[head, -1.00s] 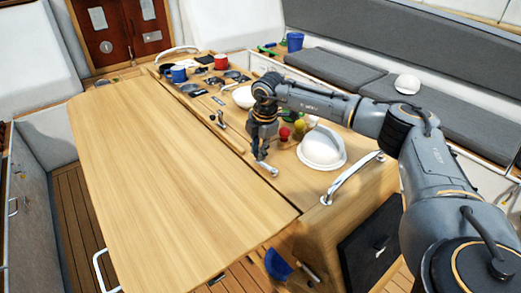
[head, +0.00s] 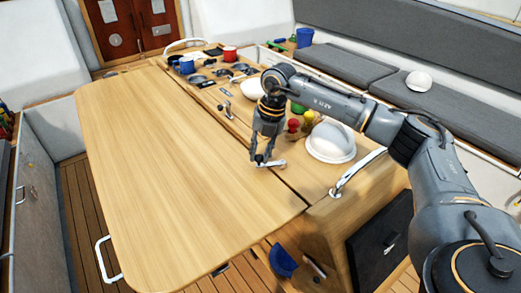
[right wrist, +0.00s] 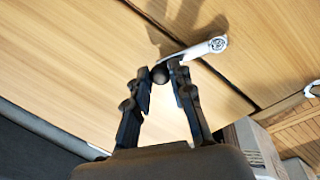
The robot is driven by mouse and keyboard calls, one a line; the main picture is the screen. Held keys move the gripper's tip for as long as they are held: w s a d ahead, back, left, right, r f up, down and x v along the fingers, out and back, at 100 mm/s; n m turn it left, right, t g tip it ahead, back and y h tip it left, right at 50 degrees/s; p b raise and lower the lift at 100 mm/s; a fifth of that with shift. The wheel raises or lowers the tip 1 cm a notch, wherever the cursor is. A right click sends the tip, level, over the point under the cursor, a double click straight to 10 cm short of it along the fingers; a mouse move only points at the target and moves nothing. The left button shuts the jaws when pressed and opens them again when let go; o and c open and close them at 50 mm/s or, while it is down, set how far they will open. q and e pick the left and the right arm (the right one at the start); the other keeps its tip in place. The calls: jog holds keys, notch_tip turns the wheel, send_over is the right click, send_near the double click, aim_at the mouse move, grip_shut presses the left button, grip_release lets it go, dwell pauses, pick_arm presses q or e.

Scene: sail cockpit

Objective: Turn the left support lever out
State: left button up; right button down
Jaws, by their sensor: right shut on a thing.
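A short silver support lever (head: 273,163) with a dark knob is mounted near the front end of the table, close to the seam. It points left in the head view, with its knob end over the seam. In the right wrist view its round pivot (right wrist: 218,45) is at upper right. My right gripper (head: 259,161) is shut on the knob end; the fingertips (right wrist: 162,75) sit on both sides of the dark knob. A second similar lever (head: 226,105) stands farther back along the seam. My left gripper is not in view.
The wide table leaf (head: 170,180) left of the seam is bare. A white domed lid (head: 331,142), a red item (head: 293,125) and a chrome handrail (head: 357,172) are close on the right. Mugs and other small things stand at the far end.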

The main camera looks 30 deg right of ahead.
jog(key=n, duration=0.1)
jog(key=s+n, duration=0.1)
jog(key=shift+s+a+n, duration=0.2)
jog(key=shift+n, duration=0.1)
jog(key=shift+s+n+g+b, duration=0.45)
jog(key=shift+s+n, duration=0.3)
jog(key=shift+n, duration=0.65)
jog(key=c, duration=1.2)
grip_release()
jog(key=shift+s, duration=0.1)
jog(key=shift+o, duration=0.2)
jog(key=shift+r, duration=0.15)
notch_tip(320, 180, up, 12)
jog(key=d, duration=0.2)
jog(key=shift+s+f, duration=0.15)
jog(key=shift+f, duration=0.05)
jog(key=shift+d, duration=0.1)
